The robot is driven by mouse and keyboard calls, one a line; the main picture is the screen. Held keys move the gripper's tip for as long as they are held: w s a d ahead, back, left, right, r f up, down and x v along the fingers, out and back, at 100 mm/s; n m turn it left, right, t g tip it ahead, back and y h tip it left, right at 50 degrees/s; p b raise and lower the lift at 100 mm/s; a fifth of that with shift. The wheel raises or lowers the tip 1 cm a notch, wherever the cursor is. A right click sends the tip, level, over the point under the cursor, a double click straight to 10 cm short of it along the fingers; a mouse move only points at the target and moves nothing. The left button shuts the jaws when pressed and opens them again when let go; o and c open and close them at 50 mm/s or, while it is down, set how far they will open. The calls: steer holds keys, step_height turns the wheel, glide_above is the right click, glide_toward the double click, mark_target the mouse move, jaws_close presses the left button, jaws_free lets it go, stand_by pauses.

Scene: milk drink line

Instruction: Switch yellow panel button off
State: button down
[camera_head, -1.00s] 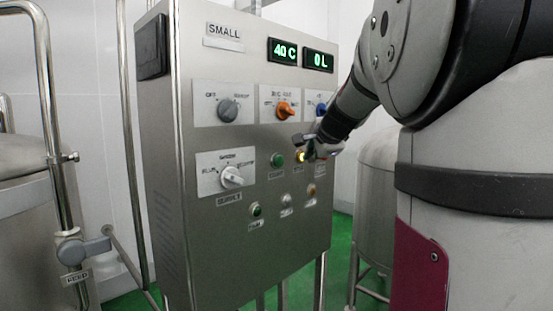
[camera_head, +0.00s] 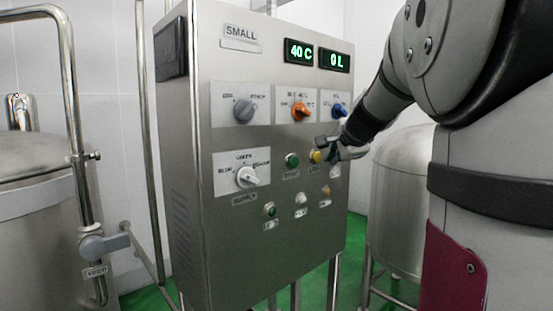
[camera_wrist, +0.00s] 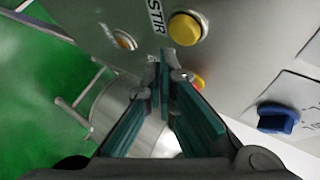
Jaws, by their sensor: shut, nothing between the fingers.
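The yellow panel button (camera_head: 316,156) sits on the front of the steel control panel, in the middle row right of a green button (camera_head: 292,160). It looks unlit. My gripper (camera_head: 326,145) is shut and empty, close in front of the panel just right of and above the button. In the wrist view the fingertips of my gripper (camera_wrist: 165,68) meet below the button, seemingly apart from it; the exact gap cannot be told.
Grey (camera_head: 244,110), orange (camera_head: 300,111) and blue (camera_head: 339,110) knobs sit above the button; a white knob (camera_head: 247,177) is at left. More small buttons lie below. Steel tanks stand left (camera_head: 40,170) and right (camera_head: 402,185). In the wrist view, a red-yellow part (camera_wrist: 198,83) shows behind a finger.

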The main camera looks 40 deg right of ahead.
steer(key=s, duration=0.5)
steer(key=shift+s+d, duration=0.2)
steer(key=shift+s, duration=0.2)
steer(key=s+a+f+n+g+y, duration=0.1)
steer(key=a+f+n+y, duration=0.35)
steer(key=a, duration=0.85)
steer(key=a+f+n+y, duration=0.1)
steer(key=a+n, duration=0.6)
steer(key=a, duration=0.6)
steer(key=s+a+f+n+g, duration=0.3)
steer(key=s+a+f+n, duration=0.6)
steer(key=s+a+n, duration=0.2)
steer(key=s+a, duration=0.1)
steer(key=s, duration=0.1)
steer(key=shift+s+a+f, duration=0.15)
steer(key=shift+s+a, duration=0.05)
steer(key=shift+s, duration=0.15)
